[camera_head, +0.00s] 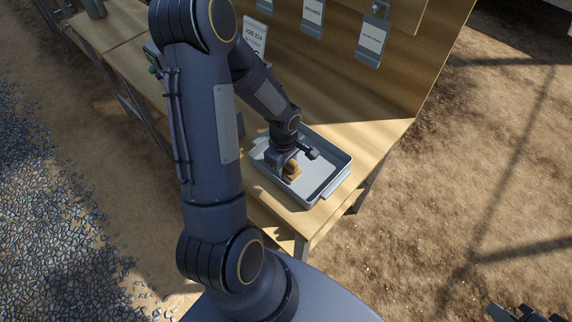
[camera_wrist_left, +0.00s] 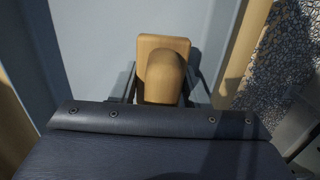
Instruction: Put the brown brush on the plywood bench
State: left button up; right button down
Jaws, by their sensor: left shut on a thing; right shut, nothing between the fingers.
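The brown brush (camera_head: 293,171) is in the grey tray (camera_head: 334,185) on the plywood bench (camera_head: 345,115). My left gripper (camera_head: 287,162) reaches down into the tray and is shut on the brush. In the left wrist view the brush (camera_wrist_left: 163,75) shows a rounded handle and a flat block between the fingers, and the tray's pale floor lies behind it. I cannot tell whether the brush touches the tray floor. My right gripper (camera_head: 517,314) shows only partly at the bottom right, away from the bench; it is shut and empty.
A plywood back panel with hanging labelled tags (camera_head: 373,36) rises behind the bench. A job sign (camera_head: 254,37) stands behind my left arm. Bare bench top lies behind the tray. Gravel (camera_head: 45,220) and dirt ground surround the bench.

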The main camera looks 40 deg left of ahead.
pick_arm(q)
jog(key=shift+f, duration=0.1)
jog(key=o, duration=1.4)
jog(key=shift+c, duration=0.2)
jog(key=shift+a+r, duration=0.2)
jog(key=shift+r, duration=3.75)
jog(key=shift+r, duration=0.1)
jog(key=s+d+r+m+t+h, duration=0.3)
jog(key=s+d+r+m+t, duration=0.2)
jog(key=s+d+r+m, duration=0.5)
jog(key=s+r+m, duration=0.3)
jog(key=r+m, duration=0.2)
jog(key=shift+s+d+t, duration=0.15)
jog(key=shift+d+t, duration=0.15)
jog(key=shift+d, duration=0.1)
